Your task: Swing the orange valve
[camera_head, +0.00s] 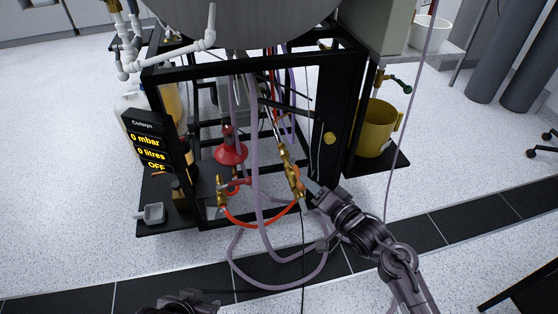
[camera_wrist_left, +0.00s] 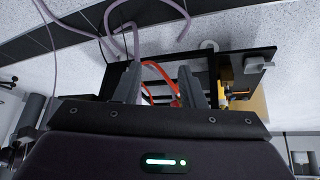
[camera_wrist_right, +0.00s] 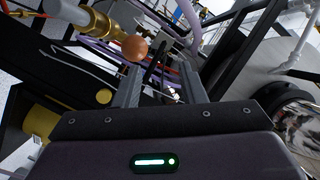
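The orange valve (camera_head: 298,180) sits on a brass fitting low on the black frame in the head view. In the right wrist view its round orange end (camera_wrist_right: 135,48) is beside the tip of the left-hand finger, with the brass body behind it. My right gripper (camera_head: 308,190) is at the valve from the right. Its fingers (camera_wrist_right: 162,68) are apart, and the orange end does not appear between them; contact is unclear. My left gripper is low at the bottom edge of the head view, and its fingers (camera_wrist_left: 160,72) are apart and empty in the left wrist view.
A red hose (camera_head: 262,226) loops from the orange valve to a red-handled brass valve (camera_head: 232,186). Purple hoses (camera_head: 285,258) hang in front of the black frame (camera_head: 200,72). A display (camera_head: 150,140) stands left, a yellow bucket (camera_head: 375,128) right. The front floor is mostly clear.

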